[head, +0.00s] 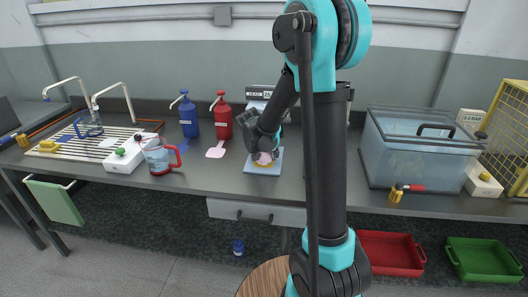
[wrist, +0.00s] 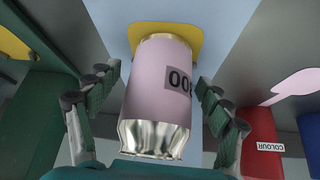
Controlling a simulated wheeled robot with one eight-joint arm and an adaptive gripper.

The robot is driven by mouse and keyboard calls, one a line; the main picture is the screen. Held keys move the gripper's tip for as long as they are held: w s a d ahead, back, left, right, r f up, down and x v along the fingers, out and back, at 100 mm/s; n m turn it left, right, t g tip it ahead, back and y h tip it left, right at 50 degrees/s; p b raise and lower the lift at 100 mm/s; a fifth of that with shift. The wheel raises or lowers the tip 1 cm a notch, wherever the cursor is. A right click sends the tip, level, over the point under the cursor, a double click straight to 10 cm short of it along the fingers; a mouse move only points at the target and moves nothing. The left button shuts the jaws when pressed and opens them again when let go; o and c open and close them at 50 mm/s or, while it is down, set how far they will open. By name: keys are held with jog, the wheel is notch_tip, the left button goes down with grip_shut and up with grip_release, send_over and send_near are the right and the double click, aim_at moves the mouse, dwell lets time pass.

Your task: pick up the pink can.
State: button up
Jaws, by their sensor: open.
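The pink can (wrist: 158,85) stands between the two fingers of my gripper in the wrist view, with a black-on-grey label partly showing on its side. My gripper (wrist: 160,110) is open, one finger on each side of the can, with small gaps visible. In the head view my gripper (head: 265,143) is low over a light blue plate (head: 256,168) on the counter. There the can (head: 264,158) shows only in part, below my fingers, on a yellow pad.
Red (head: 222,117) and blue (head: 188,115) pump bottles stand left of my gripper, with a jug (head: 157,156) further left. A clear lidded tank (head: 418,153) stands to the right. My own arm hides the counter's middle.

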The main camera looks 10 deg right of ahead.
jog(key=c, duration=1.7)
jog(key=shift+r, duration=0.1)
